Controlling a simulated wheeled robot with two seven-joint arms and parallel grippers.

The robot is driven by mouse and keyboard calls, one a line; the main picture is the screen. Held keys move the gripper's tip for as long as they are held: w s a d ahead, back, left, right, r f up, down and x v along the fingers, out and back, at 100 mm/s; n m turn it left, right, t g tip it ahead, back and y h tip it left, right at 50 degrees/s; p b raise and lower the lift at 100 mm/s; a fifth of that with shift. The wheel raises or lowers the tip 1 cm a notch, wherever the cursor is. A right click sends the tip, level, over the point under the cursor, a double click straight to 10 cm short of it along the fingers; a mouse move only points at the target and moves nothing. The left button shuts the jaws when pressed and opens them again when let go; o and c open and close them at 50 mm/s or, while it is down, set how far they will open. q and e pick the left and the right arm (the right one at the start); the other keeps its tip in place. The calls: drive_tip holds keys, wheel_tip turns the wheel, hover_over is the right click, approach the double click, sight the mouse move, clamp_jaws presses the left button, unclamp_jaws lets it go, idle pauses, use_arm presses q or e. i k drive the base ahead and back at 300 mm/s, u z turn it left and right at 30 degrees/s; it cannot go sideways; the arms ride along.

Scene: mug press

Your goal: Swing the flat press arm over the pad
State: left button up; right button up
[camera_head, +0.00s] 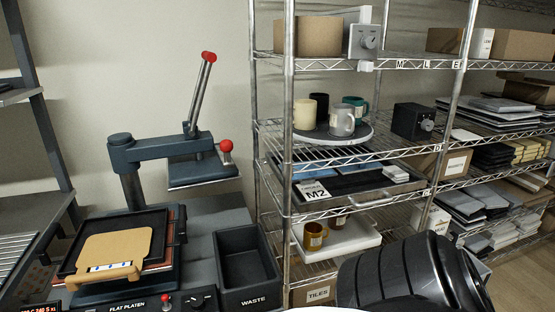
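The flat press arm (160,148) is dark blue-grey and reaches right from a post (133,190) at the back of the bench. Its flat head plate (203,174) hangs at the arm's right end, behind and to the right of the pad, not over it. A raised lever with a red tip (201,90) and a red ball knob (226,146) are on the arm. The pad (160,224) is low at the left, dark-rimmed, with a tan board (115,250) lying on it. Neither gripper shows; only a black link of mine is at lower right.
A black waste bin (247,262) stands right of the pad. A panel marked FLAT PLATEN (128,305) has a red-tipped switch and a dial. A wire rack (290,150) with mugs, trays and boxes is close on the right. Another rack (35,110) stands at left.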

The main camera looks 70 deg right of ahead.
sight(126, 158)
drive_tip(key=k, duration=0.3)
drive_tip(key=z, duration=1.85)
drive_tip(key=i, duration=1)
drive_tip(key=u, duration=0.55)
